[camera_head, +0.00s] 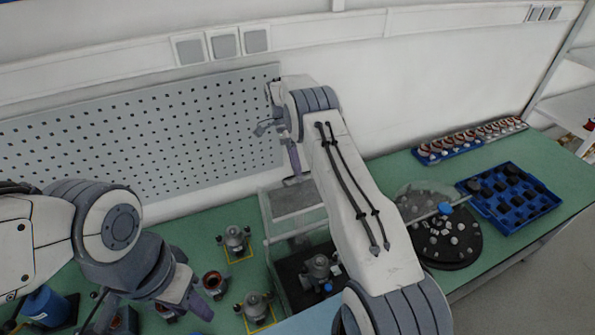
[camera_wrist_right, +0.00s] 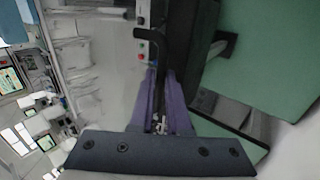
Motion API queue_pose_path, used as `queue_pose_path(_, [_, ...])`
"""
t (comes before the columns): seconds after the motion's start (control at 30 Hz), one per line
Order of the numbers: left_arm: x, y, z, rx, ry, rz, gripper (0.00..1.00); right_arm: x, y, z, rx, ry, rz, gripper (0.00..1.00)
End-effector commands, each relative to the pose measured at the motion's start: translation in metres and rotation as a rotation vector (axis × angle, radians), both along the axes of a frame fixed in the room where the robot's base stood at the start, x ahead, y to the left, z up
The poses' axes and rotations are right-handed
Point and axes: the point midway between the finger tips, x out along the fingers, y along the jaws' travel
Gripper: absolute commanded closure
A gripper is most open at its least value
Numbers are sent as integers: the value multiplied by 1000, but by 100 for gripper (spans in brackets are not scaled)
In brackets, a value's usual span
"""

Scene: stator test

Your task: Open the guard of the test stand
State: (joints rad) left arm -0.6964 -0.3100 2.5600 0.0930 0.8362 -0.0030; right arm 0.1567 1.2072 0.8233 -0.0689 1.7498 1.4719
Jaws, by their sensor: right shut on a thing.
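The test stand's guard (camera_head: 299,238) is a clear box with pale edges, in the middle of the head view. A stator (camera_head: 318,268) shows on the dark base of the stand. My right gripper (camera_head: 294,158) is at the guard's upper back part, with its fingers pointing down. My right arm hides the stand's right side, so how far the guard is open is unclear. My left gripper (camera_head: 204,298) hangs over the stators at the lower left; its finger gap is unclear.
Stators on yellow-marked spots (camera_head: 235,240) stand left of the stand. A dark round tray (camera_head: 462,255) with small parts and a blue tray (camera_head: 535,210) lie to the right. A perforated wall panel (camera_head: 130,135) is behind. Green table (camera_head: 385,173) is bare behind my right arm.

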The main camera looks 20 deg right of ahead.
Motion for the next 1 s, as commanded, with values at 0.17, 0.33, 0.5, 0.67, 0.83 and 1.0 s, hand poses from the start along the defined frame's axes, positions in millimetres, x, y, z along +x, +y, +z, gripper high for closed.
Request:
queue_pose_path(0.17, [0,0,-1,0,0,0,60,3,0,-4,1,-14,0,100])
queue_pose_path(0.33, [0,0,-1,0,0,0,60,2,-1,-4,1,-13,0,55])
queue_pose_path(0.5, [0,0,-1,0,0,0,60,2,-1,-2,0,-11,-1,55])
queue_pose_path(0.67, [0,0,-2,0,0,0,60,2,-1,-1,0,-11,-1,55])
queue_pose_path(0.83, [0,0,-17,0,0,-1,60,2,-1,10,0,-15,-1,55])
queue_pose_path(1.0, [0,0,-40,0,0,-3,60,-4,-6,40,-1,-16,-4,55])
